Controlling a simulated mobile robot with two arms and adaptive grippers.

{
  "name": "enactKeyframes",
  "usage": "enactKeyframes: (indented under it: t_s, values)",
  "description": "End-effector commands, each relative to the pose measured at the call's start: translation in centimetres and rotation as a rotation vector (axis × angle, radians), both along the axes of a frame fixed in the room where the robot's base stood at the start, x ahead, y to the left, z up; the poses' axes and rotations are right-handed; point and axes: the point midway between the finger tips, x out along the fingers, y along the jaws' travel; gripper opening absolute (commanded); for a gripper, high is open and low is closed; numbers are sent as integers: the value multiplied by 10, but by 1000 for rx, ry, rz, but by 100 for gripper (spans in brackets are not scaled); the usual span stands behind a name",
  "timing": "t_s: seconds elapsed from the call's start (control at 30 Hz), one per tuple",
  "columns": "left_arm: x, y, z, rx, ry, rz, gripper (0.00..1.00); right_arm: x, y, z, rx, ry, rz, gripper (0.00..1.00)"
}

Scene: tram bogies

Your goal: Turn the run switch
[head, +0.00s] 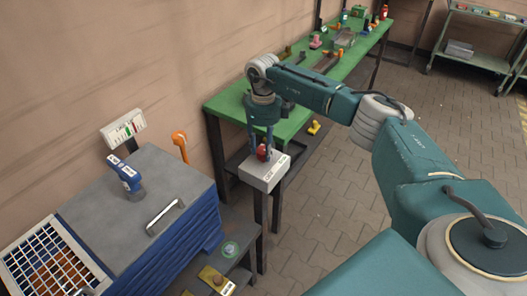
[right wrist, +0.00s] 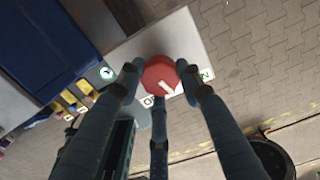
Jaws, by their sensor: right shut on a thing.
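The run switch is a red knob (right wrist: 161,76) with a white pointer mark, on top of a light grey box (head: 262,177). The box stands on a dark post beside the green table. In the head view the knob (head: 263,153) is partly covered by my right gripper (head: 262,149), which reaches down on it from above. In the right wrist view the fingers of my right gripper (right wrist: 160,80) are closed around the knob. The pointer slants toward the lower right, between a partly hidden label and a green label (right wrist: 206,74). My left gripper is not in view.
A long green workbench (head: 222,105) with tools and parts runs along the wall. A blue cabinet (head: 165,190) with a grey top stands at left, carrying a blue tool (head: 126,178).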

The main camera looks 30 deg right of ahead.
Motion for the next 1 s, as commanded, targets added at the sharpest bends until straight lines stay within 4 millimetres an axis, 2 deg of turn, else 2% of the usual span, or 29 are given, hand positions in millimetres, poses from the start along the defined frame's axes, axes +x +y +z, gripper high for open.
enactKeyframes:
  t_s: [0.2,0.5,1.0]
  values:
    - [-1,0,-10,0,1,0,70,4,0,3,-1,-13,186,10]
    - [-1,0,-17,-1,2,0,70,4,0,4,0,-16,373,10]
    - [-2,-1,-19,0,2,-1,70,4,1,5,-1,-16,465,10]
